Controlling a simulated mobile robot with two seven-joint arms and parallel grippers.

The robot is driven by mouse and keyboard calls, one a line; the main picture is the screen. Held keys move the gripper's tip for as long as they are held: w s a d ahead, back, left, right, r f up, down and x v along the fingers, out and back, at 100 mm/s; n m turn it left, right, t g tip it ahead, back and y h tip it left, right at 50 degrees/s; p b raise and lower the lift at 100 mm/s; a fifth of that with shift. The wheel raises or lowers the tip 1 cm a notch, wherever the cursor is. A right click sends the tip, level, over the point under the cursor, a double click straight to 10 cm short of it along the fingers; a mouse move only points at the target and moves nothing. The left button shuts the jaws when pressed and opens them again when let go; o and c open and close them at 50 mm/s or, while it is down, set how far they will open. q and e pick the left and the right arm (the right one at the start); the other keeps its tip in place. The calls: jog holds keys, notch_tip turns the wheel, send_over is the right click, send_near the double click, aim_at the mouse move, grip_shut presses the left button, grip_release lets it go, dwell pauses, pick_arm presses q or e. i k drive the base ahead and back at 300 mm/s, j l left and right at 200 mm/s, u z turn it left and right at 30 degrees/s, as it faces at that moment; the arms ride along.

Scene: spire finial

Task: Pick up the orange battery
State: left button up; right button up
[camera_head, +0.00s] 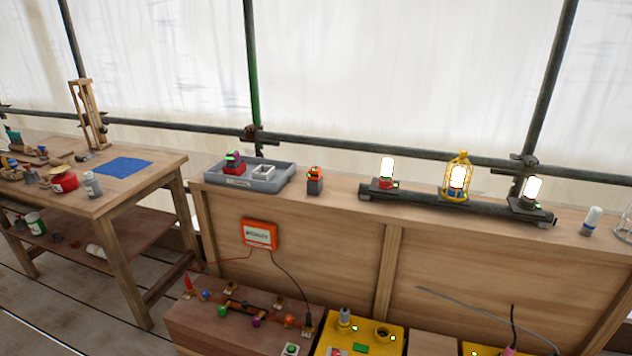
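A small dark grey block with an orange top (314,173) and a small green light stands upright on the wooden ledge, just right of the grey tray; it looks like the orange battery. Nothing touches it or covers it. The grey tray (264,187) holds a red and purple block (233,166) and a white open holder (262,171). Neither of my grippers shows in the head view.
A dark pipe rack (450,203) with several lit lamps lies on the ledge to the right, one lamp inside a yellow cage (459,158). An orange labelled box (260,234) hangs on the ledge's front. Below stand a brown box (215,325) and yellow units (385,333). A workbench (140,179) is at left.

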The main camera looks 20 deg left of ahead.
aim_at(314, 183)
jog(key=i+j+z, duration=0.1)
jog(key=z, duration=0.4)
jog(key=j+z, duration=0.35)
jog(key=z, duration=0.15)
jog(key=j+z, duration=0.3)
jog(key=j, duration=1.45)
